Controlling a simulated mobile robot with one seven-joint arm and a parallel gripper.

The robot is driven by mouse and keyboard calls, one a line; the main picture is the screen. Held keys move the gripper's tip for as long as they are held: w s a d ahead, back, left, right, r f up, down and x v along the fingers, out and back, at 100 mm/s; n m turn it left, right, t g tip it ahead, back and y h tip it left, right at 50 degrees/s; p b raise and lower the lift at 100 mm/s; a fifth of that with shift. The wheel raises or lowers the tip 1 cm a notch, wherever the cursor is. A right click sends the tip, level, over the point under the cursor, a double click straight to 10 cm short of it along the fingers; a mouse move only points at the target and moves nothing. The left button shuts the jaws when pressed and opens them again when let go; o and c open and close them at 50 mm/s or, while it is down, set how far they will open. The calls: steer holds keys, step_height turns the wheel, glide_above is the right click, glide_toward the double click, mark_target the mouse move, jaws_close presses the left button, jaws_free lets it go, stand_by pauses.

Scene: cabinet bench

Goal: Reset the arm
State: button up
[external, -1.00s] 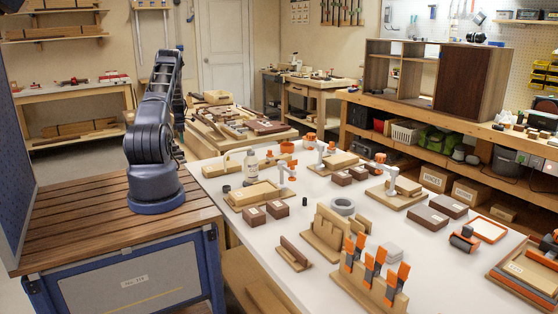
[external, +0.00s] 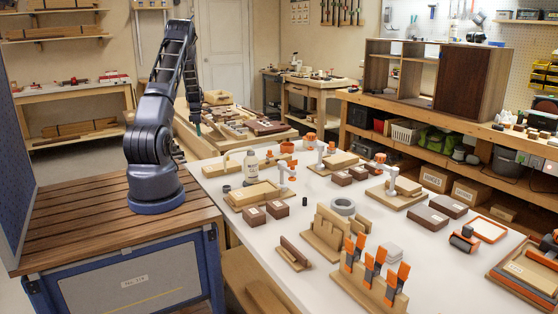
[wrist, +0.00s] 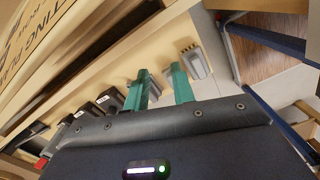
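My dark blue arm (external: 152,150) stands upright on its round base, with its upper part bending over and down to the right. My gripper (external: 196,126) hangs at the end, left of the white table and near the far wooden bench. In the wrist view, the two green fingers of my gripper (wrist: 160,86) are apart, with tan surface showing between them. I see nothing held. The fingertips point toward a tan board or bench top, and I cannot tell how far above it they are.
A grey brush-like piece (wrist: 197,61) and dark labelled blocks (wrist: 108,101) lie near the fingers in the wrist view. The white table (external: 220,256) holds wooden fixtures and clamps. A wooden cabinet (external: 470,82) stands on the back bench.

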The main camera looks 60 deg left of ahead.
steer(key=w+d+r+m+t, duration=0.1)
steer(key=w+d+r+m, duration=0.35)
steer(key=d+r, duration=0.65)
steer(key=w+d+r+m, duration=0.45)
steer(key=d+r, duration=0.35)
steer(key=d, duration=0.4)
steer(key=d+r+m+t, duration=0.1)
steer(key=d+r+m, duration=0.2)
steer(key=d+r, duration=0.45)
steer(key=d+r+m, duration=0.3)
steer(key=d+r, duration=0.1)
steer(key=d, duration=0.6)
steer(key=s+d+r+m+t, duration=0.1)
steer(key=s+d+r+m, duration=0.45)
steer(key=d, duration=0.55)
steer(key=s+d+r+m, duration=0.2)
steer(key=s+d+m, duration=0.4)
steer(key=s+d, duration=0.45)
steer(key=s+d+f+m+t, duration=0.1)
steer(key=s+d+m, duration=0.4)
steer(key=s+d, duration=0.1)
steer(key=shift+s+d+f+m, duration=0.25)
steer(key=shift+s+m, duration=0.1)
steer(key=shift+s, duration=0.15)
